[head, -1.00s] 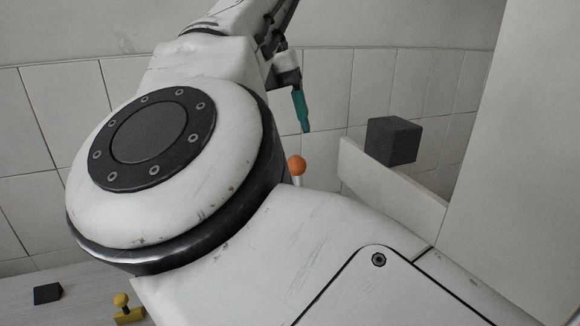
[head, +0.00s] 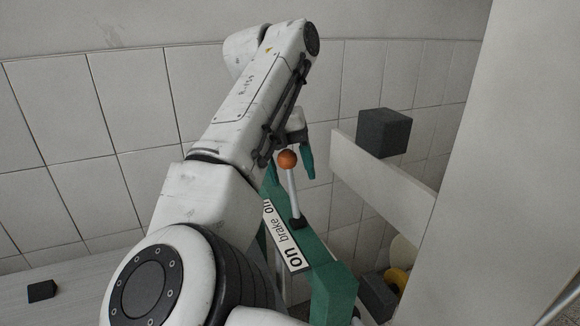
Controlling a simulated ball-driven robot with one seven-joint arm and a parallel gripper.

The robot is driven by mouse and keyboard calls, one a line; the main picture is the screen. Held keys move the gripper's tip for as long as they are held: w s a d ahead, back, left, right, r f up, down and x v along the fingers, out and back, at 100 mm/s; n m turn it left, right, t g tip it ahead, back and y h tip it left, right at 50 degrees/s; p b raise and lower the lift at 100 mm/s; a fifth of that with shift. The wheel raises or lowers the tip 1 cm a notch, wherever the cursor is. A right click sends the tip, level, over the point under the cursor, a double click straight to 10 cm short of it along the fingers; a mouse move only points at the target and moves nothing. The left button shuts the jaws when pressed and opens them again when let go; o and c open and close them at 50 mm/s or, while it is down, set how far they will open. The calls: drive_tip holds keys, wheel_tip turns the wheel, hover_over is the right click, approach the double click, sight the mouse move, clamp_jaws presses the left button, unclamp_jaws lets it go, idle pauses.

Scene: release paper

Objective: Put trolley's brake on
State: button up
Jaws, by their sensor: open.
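The trolley's brake lever (head: 293,190) has an orange ball knob on a pale metal stick. It rises from a small black base on the green trolley frame (head: 333,285). A white label (head: 286,240) beside it reads "on" at the near end, "brake" in the middle and "off" at the far end. The stick stands nearly upright in the picture; I cannot tell its exact setting. My gripper (head: 297,150) is at the knob's height in the picture, partly behind the knob and my arm. One teal finger shows right of the knob. The gripper is open; contact with the knob is unclear.
A dark cube (head: 384,132) sits on a pale board (head: 385,180) to the right. Below it are another dark block (head: 377,297) and a yellow round thing (head: 397,281). A pale wall panel (head: 490,170) closes the right side. A small black block (head: 42,291) lies at lower left.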

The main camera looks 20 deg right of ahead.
drive_tip(key=shift+c, duration=0.4)
clamp_jaws()
